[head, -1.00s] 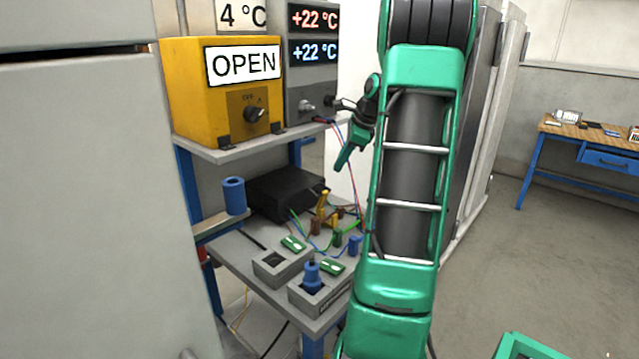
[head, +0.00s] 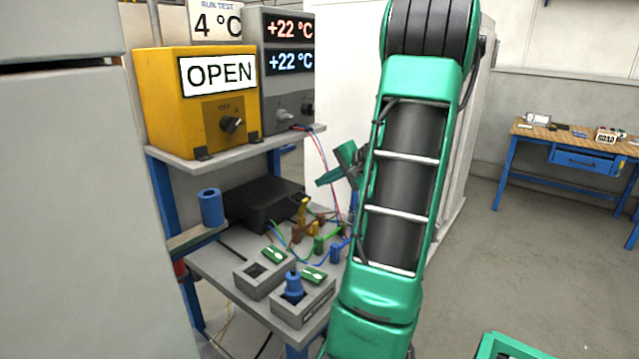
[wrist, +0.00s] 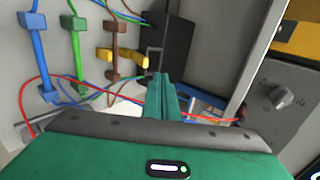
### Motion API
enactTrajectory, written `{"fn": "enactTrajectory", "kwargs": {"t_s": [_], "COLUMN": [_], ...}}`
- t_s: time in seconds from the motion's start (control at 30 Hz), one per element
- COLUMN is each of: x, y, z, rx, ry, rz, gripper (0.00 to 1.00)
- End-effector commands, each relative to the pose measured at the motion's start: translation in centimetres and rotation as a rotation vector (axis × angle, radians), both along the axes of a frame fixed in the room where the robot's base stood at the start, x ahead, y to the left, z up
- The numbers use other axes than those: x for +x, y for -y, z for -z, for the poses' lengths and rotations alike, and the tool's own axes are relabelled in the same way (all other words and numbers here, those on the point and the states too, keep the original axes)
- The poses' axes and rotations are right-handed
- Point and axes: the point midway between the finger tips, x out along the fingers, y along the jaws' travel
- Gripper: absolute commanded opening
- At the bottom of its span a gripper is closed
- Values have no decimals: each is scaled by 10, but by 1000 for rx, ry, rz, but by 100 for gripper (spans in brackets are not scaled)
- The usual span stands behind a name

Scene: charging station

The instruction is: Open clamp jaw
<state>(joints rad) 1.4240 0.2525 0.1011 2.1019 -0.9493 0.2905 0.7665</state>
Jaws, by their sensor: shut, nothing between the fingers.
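My gripper (head: 322,180) is shut and empty, partly hidden behind my arm, above the bench. Its green fingers (wrist: 160,80) also show in the wrist view, side by side. Several clamp-like pieces with wires stand on the bench: a yellow one (head: 303,212), a brown one (head: 297,234), a green one (head: 319,244) and a blue one (head: 337,255). In the wrist view, the blue (wrist: 38,58), green (wrist: 76,55) and brown (wrist: 114,70) pieces lie left of the fingers. The yellow piece (wrist: 130,57) crosses the brown one, just left of the fingertips. I cannot tell which jaws are open.
A black box (head: 250,200) stands behind the clamps. Above is a shelf with a yellow box (head: 180,120) marked OPEN and a grey temperature panel (head: 285,90). Grey holders (head: 265,290) and a blue cylinder (head: 211,207) sit nearer. Wires loop across the bench.

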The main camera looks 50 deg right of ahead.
Motion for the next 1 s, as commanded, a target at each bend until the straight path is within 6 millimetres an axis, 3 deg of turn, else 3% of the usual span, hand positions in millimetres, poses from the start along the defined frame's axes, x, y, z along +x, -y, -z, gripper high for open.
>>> {"fn": "enactTrajectory", "kwargs": {"t_s": [0.5, 0.7, 1.0], "x": [74, 87, 90], "y": [-1, -1, -1], "z": [54, 63, 65], "rx": [2, 2, 1], "ry": [0, -1, -1], "rz": [-1, -1, 1], "gripper": [0, 0, 0]}}
